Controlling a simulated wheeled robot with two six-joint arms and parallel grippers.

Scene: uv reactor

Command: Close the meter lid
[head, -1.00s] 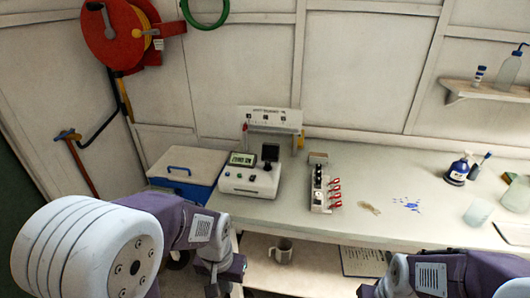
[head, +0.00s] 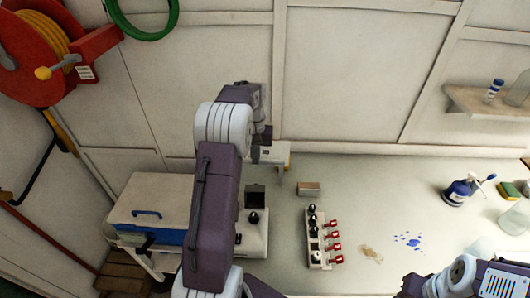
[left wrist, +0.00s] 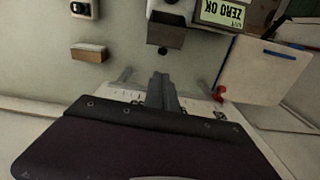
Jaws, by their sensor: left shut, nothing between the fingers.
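The meter (head: 253,240) is a white instrument on the bench, partly hidden by my left arm in the head view. Its dark square lid (head: 255,194) stands raised, above a black knob. In the left wrist view the dark lid (left wrist: 166,34) shows near the top, beside the green display (left wrist: 221,13) reading "ZERO OK". My left gripper (left wrist: 160,80) is shut and empty, its fingertips pointing toward the lid with a visible gap. In the head view it is behind the meter, near the wall, with its fingertips hard to make out. My right gripper is out of frame.
A small box (head: 309,188) and a strip with red switches (head: 317,240) are to the right. A blue-and-white chest (head: 148,205) is at left.

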